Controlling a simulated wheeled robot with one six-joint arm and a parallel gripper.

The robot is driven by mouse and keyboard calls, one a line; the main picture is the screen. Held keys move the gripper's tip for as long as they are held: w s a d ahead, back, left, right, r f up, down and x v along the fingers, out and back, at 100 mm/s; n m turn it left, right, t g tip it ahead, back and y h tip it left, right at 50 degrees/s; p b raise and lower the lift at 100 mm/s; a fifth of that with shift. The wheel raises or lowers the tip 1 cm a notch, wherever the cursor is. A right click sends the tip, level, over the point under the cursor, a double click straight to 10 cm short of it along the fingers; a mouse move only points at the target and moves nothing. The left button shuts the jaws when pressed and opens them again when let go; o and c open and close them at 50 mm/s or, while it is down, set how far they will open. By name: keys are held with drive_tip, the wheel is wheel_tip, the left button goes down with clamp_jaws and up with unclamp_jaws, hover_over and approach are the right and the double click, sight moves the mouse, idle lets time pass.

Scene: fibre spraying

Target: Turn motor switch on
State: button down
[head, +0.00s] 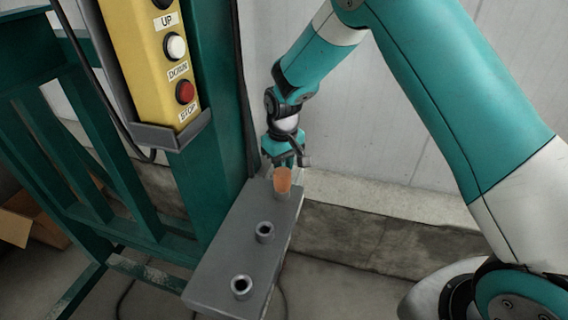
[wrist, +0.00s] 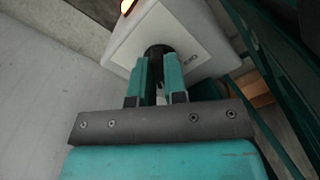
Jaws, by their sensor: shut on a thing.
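The motor switch is a black knob (wrist: 157,50) on the pale face of a box in the wrist view. A small marking shows on the plate beside it. My gripper (wrist: 157,64) has its two teal fingers on either side of the knob and is shut on it. In the head view my gripper (head: 285,160) is at the far end of the grey box (head: 215,275), just behind an orange lamp (head: 283,180). The knob is hidden in that view, and the fingers cover part of it in the wrist view.
A yellow button box (head: 150,50) with UP, DOWN and STOP labels hangs on a green steel frame (head: 190,180) at the left. Two short round fittings stick up from the grey box. A pale wall and concrete ledge (head: 380,235) lie behind my arm. A cardboard box (head: 15,225) sits far left.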

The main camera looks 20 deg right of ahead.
drive_tip(key=shift+s, duration=0.15)
drive_tip(key=c, duration=1.2)
unclamp_jaws()
drive_tip(key=shift+o, duration=0.2)
wheel_tip(320, 180, up, 17)
drive_tip(key=b, duration=0.1)
drive_tip(key=shift+r, duration=0.2)
drive_tip(key=s+a+r+n+y, duration=0.1)
drive_tip(key=s+a+y, duration=0.1)
drive_tip(key=s, duration=1.3)
drive_tip(key=s+a+r+n+y, duration=0.2)
drive_tip(key=s, duration=1.3)
drive_tip(key=shift+s+r, duration=0.15)
drive_tip(key=shift+s, duration=0.1)
